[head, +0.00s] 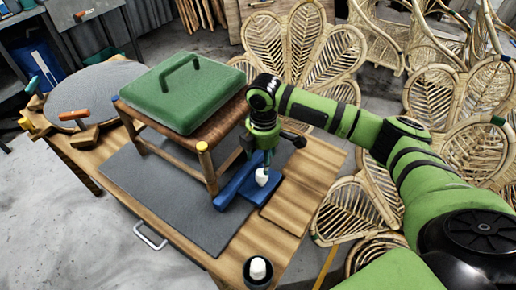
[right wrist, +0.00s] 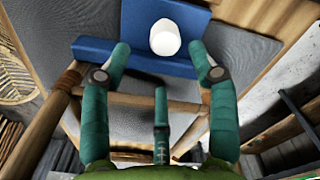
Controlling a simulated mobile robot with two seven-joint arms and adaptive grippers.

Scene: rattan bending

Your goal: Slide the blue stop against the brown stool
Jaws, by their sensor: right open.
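The blue stop (head: 236,187) rests on the dark mat at the right side of the brown stool (head: 209,166), near its front right leg. I cannot tell whether they touch. A white knob (head: 262,177) stands on the stop. The stool's wooden frame also shows in the right wrist view (right wrist: 42,130). My right gripper (head: 260,160) points down over the stop and hides part of it. In the right wrist view its teal fingers (right wrist: 160,62) are spread, with the blue stop (right wrist: 135,55) and white knob (right wrist: 165,37) beyond the tips. My left gripper is not in view.
A green block with a handle (head: 183,92) sits on the stool's woven seat. The dark mat (head: 190,220) covers much of the wooden bench (head: 300,205). A black pot (head: 258,272) stands at the bench's front. Clamps and a round grey disc (head: 95,85) lie left. Rattan chairs stand behind.

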